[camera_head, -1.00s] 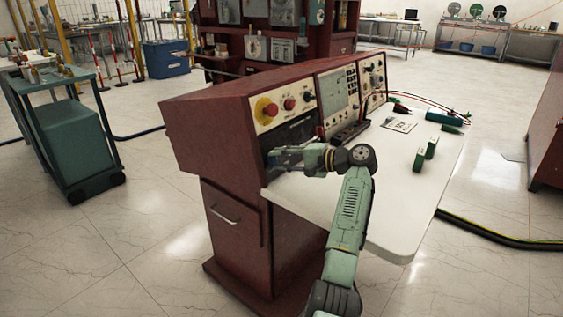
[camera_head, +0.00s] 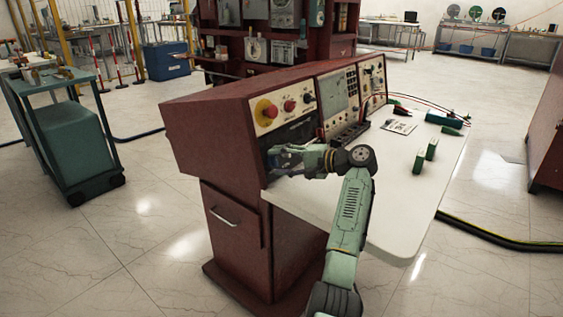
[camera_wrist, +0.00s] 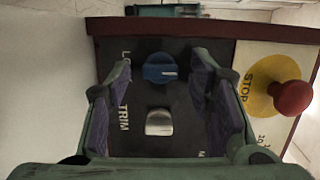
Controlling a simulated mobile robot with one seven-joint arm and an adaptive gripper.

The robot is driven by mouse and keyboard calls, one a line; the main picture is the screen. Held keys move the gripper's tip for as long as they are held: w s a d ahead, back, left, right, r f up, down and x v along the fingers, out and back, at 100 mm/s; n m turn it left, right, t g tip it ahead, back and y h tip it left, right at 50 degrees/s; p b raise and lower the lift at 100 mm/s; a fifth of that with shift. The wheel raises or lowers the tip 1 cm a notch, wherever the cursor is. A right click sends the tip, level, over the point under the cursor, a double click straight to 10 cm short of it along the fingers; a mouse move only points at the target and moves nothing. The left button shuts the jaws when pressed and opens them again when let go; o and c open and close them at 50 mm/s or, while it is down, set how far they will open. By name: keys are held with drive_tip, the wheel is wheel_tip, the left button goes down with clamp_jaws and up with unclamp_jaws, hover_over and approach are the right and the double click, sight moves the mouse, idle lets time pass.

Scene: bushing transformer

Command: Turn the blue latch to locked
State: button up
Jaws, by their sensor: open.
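The blue latch (camera_wrist: 160,67) is a round blue knob on a dark panel in the wrist view. Contact is not visible. In the head view my gripper (camera_head: 287,157) is at the dark lower panel of the red console (camera_head: 215,135), and I cannot make out the latch behind it. A label starting with "LO" is partly hidden by the left finger.
A silver knob (camera_wrist: 159,122) sits just below the latch, between the fingers, near the word TRIM. A red STOP button (camera_wrist: 292,97) on a yellow plate is to the right. The white worktop (camera_head: 395,215) holds green blocks (camera_head: 425,155).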

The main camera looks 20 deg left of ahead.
drive_tip(key=shift+d, duration=0.1)
drive_tip(key=v, duration=1.1)
drive_tip(key=shift+d+r, duration=0.2)
drive_tip(key=shift+d, duration=0.15)
drive_tip(key=shift+s, duration=0.1)
